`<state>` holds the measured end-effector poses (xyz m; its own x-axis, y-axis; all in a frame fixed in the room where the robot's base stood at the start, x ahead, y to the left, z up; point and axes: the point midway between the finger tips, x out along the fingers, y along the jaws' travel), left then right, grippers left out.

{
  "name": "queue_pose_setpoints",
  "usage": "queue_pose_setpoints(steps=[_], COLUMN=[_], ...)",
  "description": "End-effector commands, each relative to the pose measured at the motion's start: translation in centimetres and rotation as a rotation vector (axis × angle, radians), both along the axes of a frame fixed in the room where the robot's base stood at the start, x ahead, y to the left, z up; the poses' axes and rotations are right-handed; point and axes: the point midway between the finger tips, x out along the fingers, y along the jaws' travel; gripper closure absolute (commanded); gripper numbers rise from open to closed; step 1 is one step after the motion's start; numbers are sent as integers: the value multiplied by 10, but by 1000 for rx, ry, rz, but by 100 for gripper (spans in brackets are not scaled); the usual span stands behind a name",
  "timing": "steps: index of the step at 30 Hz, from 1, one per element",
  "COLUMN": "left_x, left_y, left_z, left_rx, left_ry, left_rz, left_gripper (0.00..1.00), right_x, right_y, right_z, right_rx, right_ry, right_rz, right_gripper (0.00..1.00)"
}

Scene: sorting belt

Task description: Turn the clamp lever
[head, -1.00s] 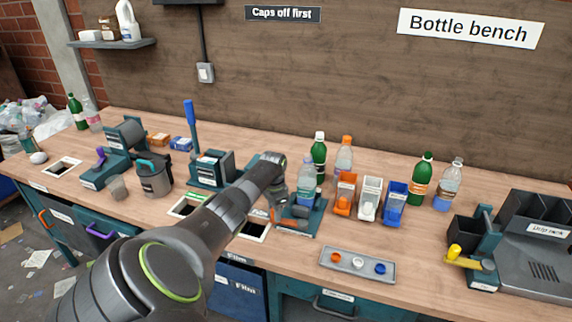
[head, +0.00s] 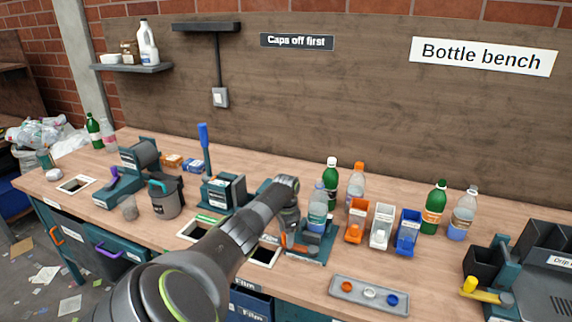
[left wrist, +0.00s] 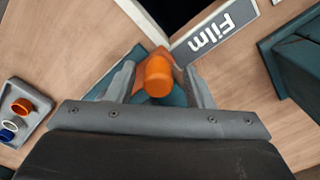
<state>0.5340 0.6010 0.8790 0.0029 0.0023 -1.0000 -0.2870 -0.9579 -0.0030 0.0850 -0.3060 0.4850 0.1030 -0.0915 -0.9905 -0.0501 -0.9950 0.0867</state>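The bottle clamp (head: 318,243) is a teal fixture on the bench's front half, with a clear, blue-tinted bottle (head: 317,212) upright in it. Its orange clamp lever (head: 285,239) shows partly beside my left gripper (head: 289,228), which points down at it. In the left wrist view the lever's rounded orange end (left wrist: 158,76) sits between the two grey fingers of my left gripper (left wrist: 160,82). Narrow gaps show on both sides of it, so the fingers look open around it. The lower lever and the fingertips are partly hidden. My right gripper is not in view.
A cap tray (head: 340,294) lies in front, right of the clamp. Orange, white and blue bins (head: 381,228) and several bottles stand right and behind. Bench openings (head: 263,256) lie left of the clamp. A blue-handled press (head: 222,192) stands at left. A yellow lever (head: 487,296) is far right.

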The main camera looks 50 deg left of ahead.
Motion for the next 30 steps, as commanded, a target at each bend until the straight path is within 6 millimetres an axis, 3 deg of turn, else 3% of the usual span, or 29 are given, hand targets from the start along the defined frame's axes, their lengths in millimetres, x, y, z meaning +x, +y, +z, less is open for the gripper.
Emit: queue_pose_setpoints(steps=[8, 14, 30], left_x=[-1, 0, 0], left_y=[0, 0, 0], left_z=[0, 20, 140], left_rx=[-1, 0, 2], left_ry=[2, -1, -2], left_rz=[1, 0, 0], left_gripper=[53, 53, 53], right_x=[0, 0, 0], right_y=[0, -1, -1], right_z=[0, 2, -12], right_rx=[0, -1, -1], right_ry=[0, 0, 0], right_rz=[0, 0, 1], right_gripper=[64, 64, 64])
